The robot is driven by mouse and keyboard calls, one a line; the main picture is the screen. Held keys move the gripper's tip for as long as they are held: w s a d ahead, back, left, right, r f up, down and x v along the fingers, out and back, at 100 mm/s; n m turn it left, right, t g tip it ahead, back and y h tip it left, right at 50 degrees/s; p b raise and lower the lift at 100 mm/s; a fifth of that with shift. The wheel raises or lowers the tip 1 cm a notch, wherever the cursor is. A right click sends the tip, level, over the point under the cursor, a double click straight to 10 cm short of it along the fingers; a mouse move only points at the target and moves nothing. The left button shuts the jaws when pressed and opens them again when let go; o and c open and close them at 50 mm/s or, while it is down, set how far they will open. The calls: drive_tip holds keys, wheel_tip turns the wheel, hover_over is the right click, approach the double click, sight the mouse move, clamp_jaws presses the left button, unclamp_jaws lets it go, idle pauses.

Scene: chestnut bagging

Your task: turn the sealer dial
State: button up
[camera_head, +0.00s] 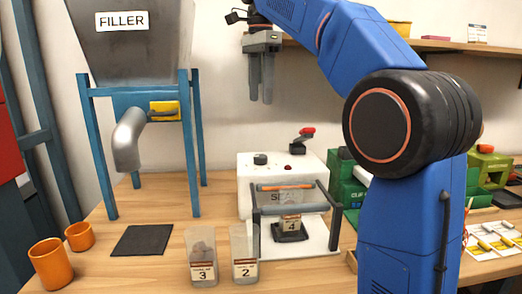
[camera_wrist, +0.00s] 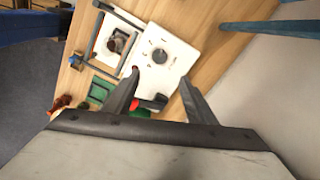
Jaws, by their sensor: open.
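The white sealer (camera_head: 250,190) stands on the bench with a small dark round dial (camera_head: 260,159) on its top left. The dial also shows in the wrist view (camera_wrist: 159,56), just beyond the space between my fingertips. My gripper (camera_head: 262,100) is open and empty, pointing down well above the sealer's rear; in the wrist view (camera_wrist: 160,82) its two fingers are spread. A red-knobbed lever (camera_head: 303,137) and a red light (camera_head: 288,168) are also on the sealer.
Bags labelled 3 (camera_head: 202,258) and 2 (camera_head: 244,255) stand in front of the sealer. The filler (camera_head: 130,40) on its blue frame is at left, with a dark mat (camera_head: 143,240) and two orange cups (camera_head: 50,263). Green equipment (camera_head: 345,180) sits close right of the sealer.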

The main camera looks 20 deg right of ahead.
sight(260, 156)
wheel_tip(260, 156, down, 17)
idle(0.7)
drive_tip(key=c, duration=1)
